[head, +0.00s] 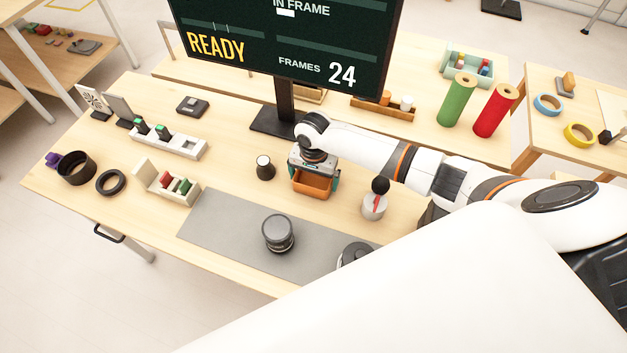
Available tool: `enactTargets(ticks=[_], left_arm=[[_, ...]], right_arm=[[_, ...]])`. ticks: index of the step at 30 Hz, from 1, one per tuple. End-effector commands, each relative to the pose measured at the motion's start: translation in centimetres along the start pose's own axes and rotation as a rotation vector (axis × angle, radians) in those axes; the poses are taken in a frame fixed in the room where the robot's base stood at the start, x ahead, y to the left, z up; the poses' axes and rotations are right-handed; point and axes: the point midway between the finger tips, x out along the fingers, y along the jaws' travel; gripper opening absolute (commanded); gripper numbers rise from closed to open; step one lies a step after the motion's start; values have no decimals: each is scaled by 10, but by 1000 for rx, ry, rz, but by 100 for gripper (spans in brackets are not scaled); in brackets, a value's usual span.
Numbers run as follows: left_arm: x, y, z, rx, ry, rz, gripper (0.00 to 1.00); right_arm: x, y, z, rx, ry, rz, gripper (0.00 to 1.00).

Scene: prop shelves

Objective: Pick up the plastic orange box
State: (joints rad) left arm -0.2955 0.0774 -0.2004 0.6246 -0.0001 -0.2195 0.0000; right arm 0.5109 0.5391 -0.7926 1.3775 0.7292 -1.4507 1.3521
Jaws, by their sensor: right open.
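The orange plastic box (312,186) stands on the wooden table (230,105), below the monitor and behind the grey mat. It looks like an open-topped bin with its front facing me. My right arm comes in from the right, and my right gripper (314,177) points down over the box. Its open fingers show at the box's left and right sides. I cannot tell whether they touch it. The gripper body hides the back of the box. My left gripper is not in view.
A dark cup (265,168) stands left of the box, and a black-knobbed metal item (374,203) stands to its right. A lens (278,234) sits on the grey mat (215,222). The monitor stand (284,100) is behind. Green (457,98) and red (495,110) rolls stand back right.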

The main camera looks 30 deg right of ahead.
Motion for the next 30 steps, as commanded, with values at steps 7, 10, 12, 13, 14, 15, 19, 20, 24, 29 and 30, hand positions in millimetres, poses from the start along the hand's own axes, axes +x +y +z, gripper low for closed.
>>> enactTargets(ticks=[7, 10, 12, 13, 14, 15, 19, 20, 24, 29, 30], left_arm=[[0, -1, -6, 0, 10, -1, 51], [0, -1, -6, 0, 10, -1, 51], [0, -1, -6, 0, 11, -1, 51], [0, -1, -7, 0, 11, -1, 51], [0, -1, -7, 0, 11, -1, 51], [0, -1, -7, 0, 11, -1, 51], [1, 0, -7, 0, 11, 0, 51], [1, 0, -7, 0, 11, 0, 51], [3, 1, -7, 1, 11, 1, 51], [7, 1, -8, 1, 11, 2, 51], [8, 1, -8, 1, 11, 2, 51]], right_arm=[[0, 0, 0, -1, 0, 0, 85], [0, 0, 0, -1, 0, 0, 69], [0, 0, 0, 0, 0, 0, 67], [0, 0, 0, 0, 0, 0, 67], [0, 0, 0, 0, 0, 0, 67], [0, 0, 0, 0, 0, 1, 67], [-4, 1, 0, 0, 0, 2, 67], [-7, 1, 0, -1, 0, 3, 67], [-30, 1, 0, -2, -1, 5, 67], [-63, 1, 0, -1, -1, 5, 67], [-71, 1, 0, -1, -1, 5, 67]])
